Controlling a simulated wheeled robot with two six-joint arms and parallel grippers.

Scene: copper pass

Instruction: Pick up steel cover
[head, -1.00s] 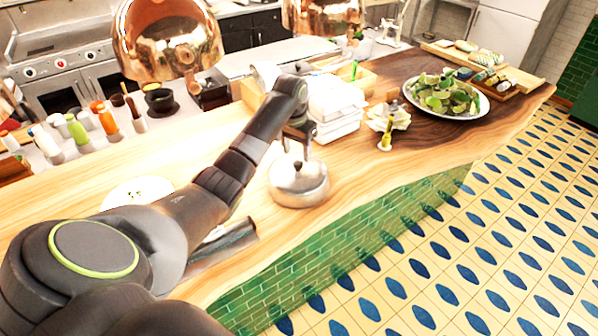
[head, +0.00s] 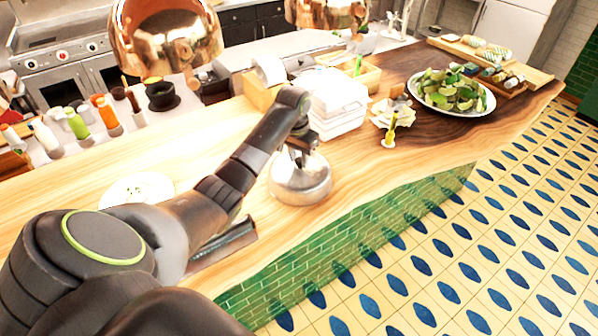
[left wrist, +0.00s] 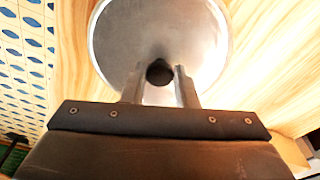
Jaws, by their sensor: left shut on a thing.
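The steel cover (head: 300,184) is a round silver dome on the wooden counter, near its front edge. In the left wrist view the cover (left wrist: 160,40) fills the upper middle, with a dark round knob (left wrist: 159,72) on it. My left gripper (head: 297,158) is over the top of the cover. In the left wrist view its two fingers (left wrist: 158,86) stand on either side of the knob, shut on it. The cover appears to rest on the counter. My right gripper is not in view.
White stacked containers (head: 338,103) stand just behind the cover. A white plate (head: 137,189) lies to the left. Copper lamps (head: 165,40) hang above.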

